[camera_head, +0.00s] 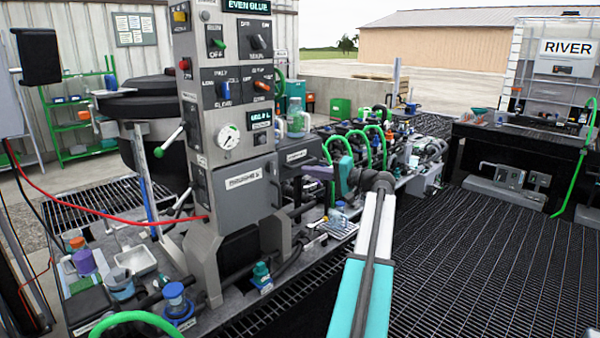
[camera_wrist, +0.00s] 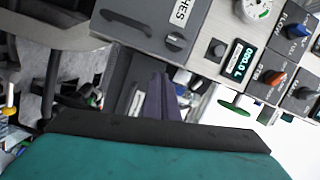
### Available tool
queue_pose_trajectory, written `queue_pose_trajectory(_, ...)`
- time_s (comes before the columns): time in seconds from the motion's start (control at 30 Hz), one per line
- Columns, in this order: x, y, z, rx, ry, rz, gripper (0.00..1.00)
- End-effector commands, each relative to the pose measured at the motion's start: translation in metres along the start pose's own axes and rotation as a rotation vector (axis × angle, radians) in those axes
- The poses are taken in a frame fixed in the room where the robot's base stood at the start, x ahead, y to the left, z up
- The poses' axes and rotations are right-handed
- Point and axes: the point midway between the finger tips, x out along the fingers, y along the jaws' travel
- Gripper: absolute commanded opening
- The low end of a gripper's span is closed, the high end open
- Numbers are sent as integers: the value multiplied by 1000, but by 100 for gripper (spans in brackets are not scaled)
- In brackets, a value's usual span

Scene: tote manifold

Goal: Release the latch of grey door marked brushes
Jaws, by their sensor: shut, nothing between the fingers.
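The grey door (camera_head: 232,200) is on the front of the grey control column, below the round gauge. Its white label is too small to read in the head view. In the wrist view the grey door (camera_wrist: 146,12) shows a label ending in "HES", a dark round latch knob (camera_wrist: 175,42) and a dark bar handle (camera_wrist: 125,21). My gripper (camera_head: 311,171) is to the right of the door in the head view, apart from it. In the wrist view its purple fingers (camera_wrist: 162,92) are shut and empty, below the latch knob in the picture.
A second grey door (camera_head: 297,156) stands behind the column's right side. The gauge (camera_head: 229,137), switches and display (camera_head: 260,115) sit above the first door. Green hoses (camera_head: 340,150) rise near my gripper. A red cable (camera_head: 110,205) crosses at left. Grated floor at right is clear.

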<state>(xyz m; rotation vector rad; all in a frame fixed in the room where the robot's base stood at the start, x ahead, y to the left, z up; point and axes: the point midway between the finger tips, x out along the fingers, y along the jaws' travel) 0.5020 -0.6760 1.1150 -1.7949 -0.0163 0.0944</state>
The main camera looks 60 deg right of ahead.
Motion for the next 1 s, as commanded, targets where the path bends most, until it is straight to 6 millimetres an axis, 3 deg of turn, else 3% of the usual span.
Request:
queue_pose_trajectory(0.1,-17,2,0,0,2,0,0)
queue_pose_trajectory(0.3,-31,2,1,1,0,-1,0)
queue_pose_trajectory(1.0,-32,1,1,0,-2,-1,0)
